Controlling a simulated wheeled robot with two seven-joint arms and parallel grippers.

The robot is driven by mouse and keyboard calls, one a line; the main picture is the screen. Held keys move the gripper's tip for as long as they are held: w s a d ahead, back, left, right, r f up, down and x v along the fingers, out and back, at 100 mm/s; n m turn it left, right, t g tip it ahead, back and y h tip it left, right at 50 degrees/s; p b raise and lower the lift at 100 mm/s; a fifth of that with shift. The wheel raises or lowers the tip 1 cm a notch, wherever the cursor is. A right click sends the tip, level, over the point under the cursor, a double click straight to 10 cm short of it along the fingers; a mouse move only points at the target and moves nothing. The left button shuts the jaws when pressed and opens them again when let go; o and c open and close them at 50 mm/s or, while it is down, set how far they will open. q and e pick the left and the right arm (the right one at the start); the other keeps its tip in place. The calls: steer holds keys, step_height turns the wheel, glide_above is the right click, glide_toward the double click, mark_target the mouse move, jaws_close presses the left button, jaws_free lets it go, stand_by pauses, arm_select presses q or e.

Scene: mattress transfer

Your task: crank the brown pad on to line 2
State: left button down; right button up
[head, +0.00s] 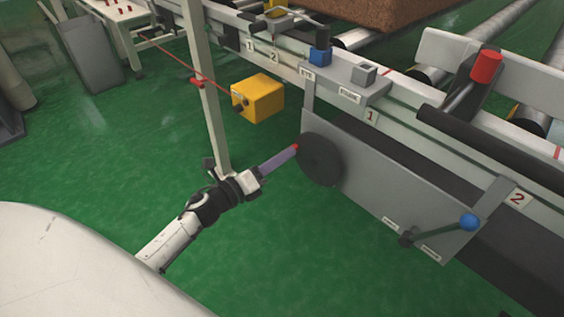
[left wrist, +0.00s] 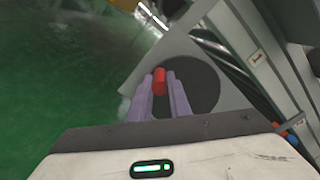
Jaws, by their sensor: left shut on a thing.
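A dark round crank disc (head: 321,160) is on the grey side panel of the roller frame. It shows in the left wrist view (left wrist: 200,88) too. Its red handle (head: 296,147) sticks out at the disc's left edge. My left gripper (head: 288,154) has its purple fingers shut on the red handle, which shows between the fingertips in the left wrist view (left wrist: 159,80). The brown pad (head: 370,12) lies on the rollers at the top of the head view, partly cut off. My right gripper is not in view.
A lever with a blue ball (head: 469,222) is at the panel's lower right. A red-topped lever (head: 486,66) stands above. A yellow box (head: 258,97) and a pale post (head: 207,90) are close beyond my left arm. Green floor lies open to the left.

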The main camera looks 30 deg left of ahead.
arm_select(q)
steer(key=shift+s+d+r+m, duration=0.1)
steer(key=shift+r+m, duration=0.3)
steer(key=shift+m, duration=0.35)
steer(key=shift+w+d+r+m, duration=0.1)
steer(key=shift+r+m, duration=0.3)
steer(key=shift+m, duration=0.4)
steer(key=shift+s+d+r+m, duration=0.1)
steer(key=shift+r+m, duration=0.3)
steer(key=shift+m, duration=0.35)
steer(key=c, duration=1.6)
jaws_free()
steer(key=shift+c, duration=0.2)
steer(key=v, duration=1)
steer(key=shift+s+p, duration=0.15)
steer(key=shift+p, duration=0.25)
